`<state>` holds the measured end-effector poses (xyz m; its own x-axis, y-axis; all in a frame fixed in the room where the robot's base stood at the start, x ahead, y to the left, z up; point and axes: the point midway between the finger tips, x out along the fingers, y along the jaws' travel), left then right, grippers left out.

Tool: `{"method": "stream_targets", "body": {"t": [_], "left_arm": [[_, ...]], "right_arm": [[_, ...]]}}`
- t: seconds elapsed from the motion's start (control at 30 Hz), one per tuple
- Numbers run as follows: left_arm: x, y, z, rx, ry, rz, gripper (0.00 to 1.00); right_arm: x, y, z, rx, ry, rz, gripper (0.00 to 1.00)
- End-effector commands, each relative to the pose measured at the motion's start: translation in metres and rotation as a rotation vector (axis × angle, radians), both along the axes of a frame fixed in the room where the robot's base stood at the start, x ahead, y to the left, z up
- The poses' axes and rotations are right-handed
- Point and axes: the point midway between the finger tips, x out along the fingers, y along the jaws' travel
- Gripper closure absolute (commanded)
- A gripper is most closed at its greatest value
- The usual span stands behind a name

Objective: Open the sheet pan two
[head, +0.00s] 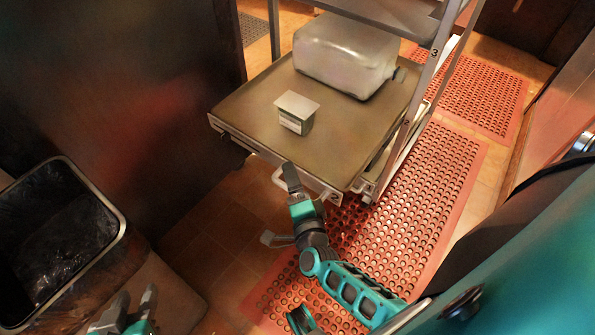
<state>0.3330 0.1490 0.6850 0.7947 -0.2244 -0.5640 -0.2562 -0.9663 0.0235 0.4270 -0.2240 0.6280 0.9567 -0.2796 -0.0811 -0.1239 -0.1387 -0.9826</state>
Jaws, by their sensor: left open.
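The sheet pan (235,113) is a flat, brownish tray in the metal rack, with what looks like a "2" at its front right corner. A pale handle (276,178) shows on its front edge. My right gripper (282,208), on the arm from the lower right, is at this front edge with its fingers spread. Its upper finger is close beside the handle; contact cannot be told. My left gripper (132,306) is low at the bottom left, open and far from the pan, partly cut off by the frame.
A small box (295,114) and a large grey block-like container (345,55) sit on the pan. The rack post (435,60) stands to the right. A dark bin (110,205) is at the left. Red perforated mats (450,170) cover the floor at right.

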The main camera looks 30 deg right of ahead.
Motion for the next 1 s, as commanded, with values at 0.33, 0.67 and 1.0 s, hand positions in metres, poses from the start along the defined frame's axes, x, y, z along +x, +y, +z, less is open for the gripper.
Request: {"method": "stream_targets", "body": {"t": [0.33, 0.67, 1.0], "left_arm": [[-0.006, 0.020, 0.036, 0.037, -0.002, 0.030, 0.57], [-0.014, 0.027, 0.049, 0.044, 0.008, 0.052, 0.57], [-0.015, 0.027, 0.048, 0.045, 0.007, 0.051, 0.57]], "right_arm": [[0.015, -0.023, 0.140, -0.058, -0.223, -0.102, 0.24], [0.015, -0.022, 0.170, -0.053, -0.223, -0.101, 0.55], [0.013, -0.020, 0.164, -0.044, -0.210, -0.096, 0.59]]}}
